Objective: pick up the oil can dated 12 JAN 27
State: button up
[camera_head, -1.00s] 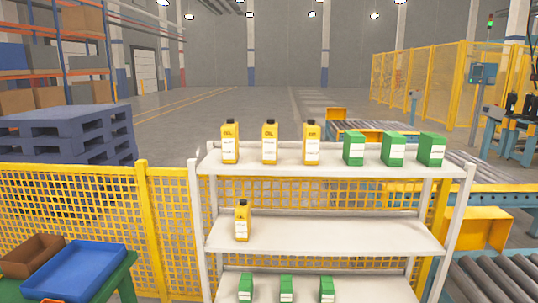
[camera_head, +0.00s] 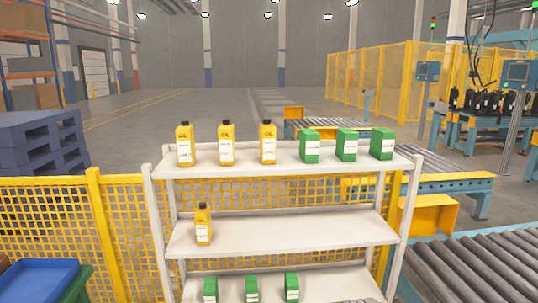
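Three yellow oil cans with black caps and white labels stand upright on the top shelf: a left one (camera_head: 184,145), a middle one (camera_head: 226,145) and a right one (camera_head: 267,143). A fourth yellow can (camera_head: 203,226) stands at the left end of the middle shelf. The label print is too small to read, so I cannot tell which can is dated 12 JAN 27. My gripper is not in view.
The white shelf rack (camera_head: 280,162) also holds green boxes (camera_head: 346,146) on its top and bottom shelves. A yellow mesh fence (camera_head: 45,218) runs behind it. A blue bin (camera_head: 40,281) is at lower left and a roller conveyor (camera_head: 470,272) at lower right. The middle shelf is mostly bare.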

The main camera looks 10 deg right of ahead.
aim_at(267, 131)
jog(key=u, duration=0.3)
jog(key=i, duration=0.3)
jog(key=u, duration=0.75)
jog(key=i, duration=0.65)
jog(key=u, duration=0.1)
